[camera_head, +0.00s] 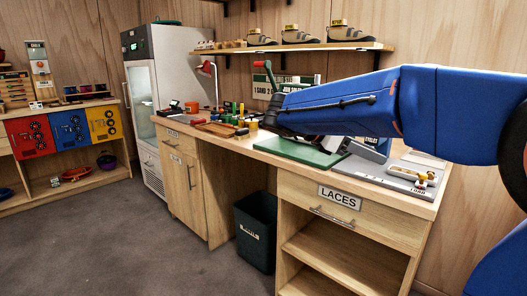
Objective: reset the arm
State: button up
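My blue arm (340,101) reaches in from the right edge over the workbench. Its dark wrist end is above the green mat (300,151).
The wooden workbench (245,142) holds small coloured tools and a grey board (385,174) at right. A shelf (290,47) with shoes hangs above the arm. A dark bin (256,232) stands underneath. A glass-door cabinet (143,98) stands left. Floor at front left is clear.

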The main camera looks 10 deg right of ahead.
jog(key=s+d+f+m+t+y, duration=0.1)
jog(key=s+f+m+y, duration=0.25)
jog(key=s+f, duration=0.35)
jog(key=s+a+f+m+t+y, duration=0.2)
jog(key=s+a+f+m+y, duration=0.3)
jog(key=s+f+m, duration=0.1)
jog(key=s+a+f+m+t+y, duration=0.3)
jog(key=s+a+f+m+y, duration=0.2)
jog(key=f, duration=0.6)
jog(key=s+m, duration=0.2)
jog(key=s, duration=0.1)
